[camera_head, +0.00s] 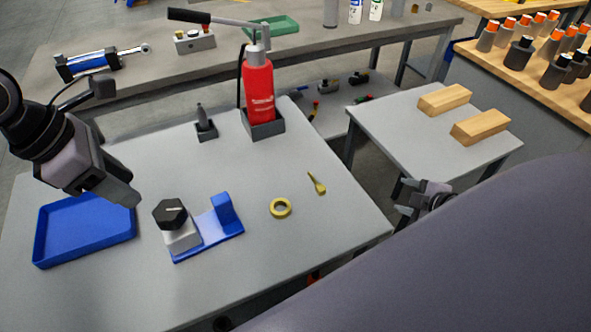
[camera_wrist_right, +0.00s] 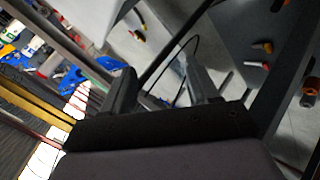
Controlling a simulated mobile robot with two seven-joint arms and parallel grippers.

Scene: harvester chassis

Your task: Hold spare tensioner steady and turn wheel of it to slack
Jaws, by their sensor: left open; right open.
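A tensioner stands on the grey table in the head view, with a blue base (camera_head: 216,236), a grey block and a black knobbed wheel (camera_head: 170,213) with a light mark on its top. My left gripper (camera_head: 133,198) is open above the table, to the left of the wheel and apart from it, over the blue tray's right edge. My right gripper (camera_head: 408,203) is open and empty off the table's right edge, far from the tensioner. The right wrist view shows its two fingers (camera_wrist_right: 158,90) spread, with nothing between them.
A blue tray (camera_head: 60,251) lies left of the tensioner. A yellow ring (camera_head: 280,208) and a small yellow tool (camera_head: 317,184) lie to its right. A red bottle (camera_head: 259,90) in a dark holder stands at the back. A side table (camera_head: 400,130) holds two wooden blocks.

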